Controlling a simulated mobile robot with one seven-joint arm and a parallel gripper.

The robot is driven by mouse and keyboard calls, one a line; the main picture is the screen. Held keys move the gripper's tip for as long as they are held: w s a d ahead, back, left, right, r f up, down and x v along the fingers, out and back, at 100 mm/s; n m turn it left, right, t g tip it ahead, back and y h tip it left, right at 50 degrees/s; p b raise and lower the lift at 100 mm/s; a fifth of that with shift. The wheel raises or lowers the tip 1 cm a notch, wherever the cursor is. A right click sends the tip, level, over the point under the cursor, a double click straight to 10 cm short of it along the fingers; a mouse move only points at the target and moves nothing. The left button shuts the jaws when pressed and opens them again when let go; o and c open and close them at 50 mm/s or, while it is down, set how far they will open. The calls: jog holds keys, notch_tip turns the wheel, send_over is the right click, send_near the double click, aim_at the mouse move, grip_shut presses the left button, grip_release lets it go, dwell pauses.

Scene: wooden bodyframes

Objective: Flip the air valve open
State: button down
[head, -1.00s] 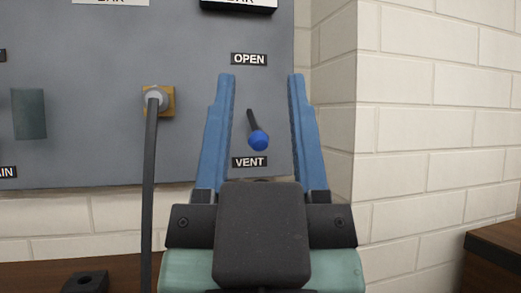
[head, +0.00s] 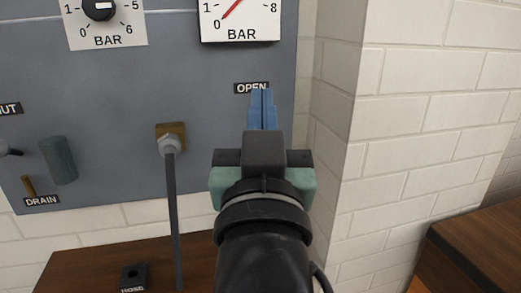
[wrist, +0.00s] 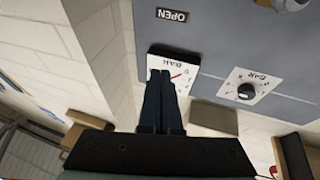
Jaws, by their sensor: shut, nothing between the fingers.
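My gripper (head: 262,92) is shut, its two blue fingers together and pointing up in front of the grey panel (head: 110,85), over the right end of the OPEN label (head: 245,88). In the wrist view the shut fingers (wrist: 160,75) show in front of the gauge, and the OPEN label (wrist: 172,15) is upside down near the top.
A BAR gauge (head: 240,20) with a red needle is above the label, and a dial with a black knob (head: 99,8) is to its left. A brick wall (head: 400,100) juts out at right.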

jog(key=w+a+m+g+y+p, duration=0.2)
jog(key=w+g+p, duration=0.25)
jog(key=p, duration=0.75)
jog(key=a+f+m+g+y+p, duration=0.25)
jog(key=f+m+y, duration=0.25)
jog(key=f+m, duration=0.65)
jog(key=s+d+f+m+t, duration=0.1)
jog(key=f+m, duration=0.4)
jog(key=m, duration=0.5)
jog(key=s+d+f+m+t+h, duration=0.1)
jog(key=d+f+m, duration=0.4)
jog(key=m, duration=0.6)
jog(key=shift+s+d+t+h, duration=0.15)
jog(key=shift+s+t+h, duration=0.15)
jog(key=shift+s+t, duration=0.55)
jog(key=shift+s+g, duration=0.1)
jog(key=shift+g, duration=0.15)
